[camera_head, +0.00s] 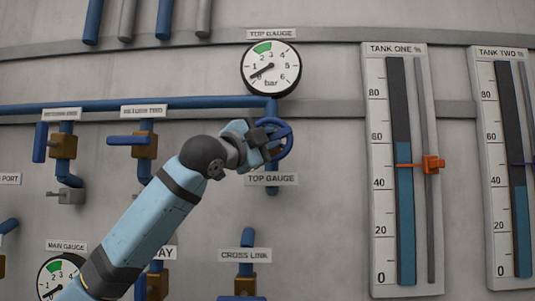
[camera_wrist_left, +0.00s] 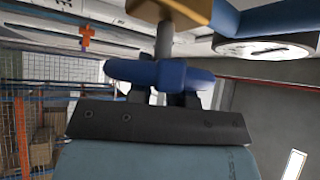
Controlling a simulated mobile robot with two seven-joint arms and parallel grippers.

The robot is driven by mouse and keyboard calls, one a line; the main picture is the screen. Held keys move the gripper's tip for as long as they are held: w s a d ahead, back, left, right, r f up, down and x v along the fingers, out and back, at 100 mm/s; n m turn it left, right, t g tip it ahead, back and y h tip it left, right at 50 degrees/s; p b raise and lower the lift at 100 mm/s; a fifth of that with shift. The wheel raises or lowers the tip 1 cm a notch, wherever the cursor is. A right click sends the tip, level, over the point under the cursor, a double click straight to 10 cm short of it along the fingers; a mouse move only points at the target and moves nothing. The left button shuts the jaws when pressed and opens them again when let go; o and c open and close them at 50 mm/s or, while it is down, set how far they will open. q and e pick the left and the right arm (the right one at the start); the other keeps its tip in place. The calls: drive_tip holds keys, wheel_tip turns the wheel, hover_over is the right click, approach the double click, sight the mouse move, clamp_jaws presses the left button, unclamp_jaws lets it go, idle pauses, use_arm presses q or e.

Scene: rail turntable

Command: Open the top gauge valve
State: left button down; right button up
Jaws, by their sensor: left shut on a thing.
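The top gauge valve has a blue handwheel (camera_head: 285,139) on the blue pipe under the top gauge, above a label reading TOP GAUGE (camera_head: 271,179). The top gauge dial (camera_head: 271,68) sits above it, its needle at the low end of the scale, left of the green band. My left gripper (camera_head: 268,140) is at the wheel, shut on its rim. In the left wrist view the blue wheel (camera_wrist_left: 160,73) is seen edge-on between the gripper's dark fingers, with its grey stem and brass body (camera_wrist_left: 180,12) beyond. The fingertips are partly hidden. My right gripper is not in view.
Lever valves with brass bodies (camera_head: 145,146) stand to the left of the wheel. The cross link valve (camera_head: 246,284) is below. The Tank One gauge (camera_head: 380,230), with an orange marker (camera_head: 432,164), is to the right. Bare wall lies between wheel and tank gauge.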

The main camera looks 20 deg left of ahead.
use_arm(q)
drive_tip(key=n+t+b, duration=0.1)
drive_tip(key=n+b, duration=0.1)
drive_tip(key=f+n+t+y+b, duration=0.1)
drive_tip(key=n+t+b, duration=0.1)
drive_tip(key=shift+d, duration=0.2)
drive_tip(key=n+t+y+b, duration=0.1)
drive_tip(key=n+y, duration=0.1)
drive_tip(key=n, duration=0.1)
drive_tip(key=n+t+y+b, duration=0.2)
drive_tip(key=n, duration=0.1)
drive_tip(key=shift+w+d, duration=0.1)
drive_tip(key=n+t+y+b, duration=0.1)
drive_tip(key=n+y, duration=0.1)
drive_tip(key=n, duration=0.1)
drive_tip(key=shift+r+y, duration=0.15)
drive_tip(key=shift+y, duration=0.15)
drive_tip(key=shift+r+n+t+y+b, duration=0.1)
drive_tip(key=shift+n+t+y+b, duration=0.35)
drive_tip(key=shift+n+y, duration=1.45)
drive_tip(key=shift+n+g+y, duration=0.25)
drive_tip(key=shift+n+y, duration=0.15)
drive_tip(key=shift+n, duration=0.3)
drive_tip(key=c, duration=1)
unclamp_jaws()
drive_tip(key=shift+r, duration=0.1)
drive_tip(key=shift+c, duration=0.2)
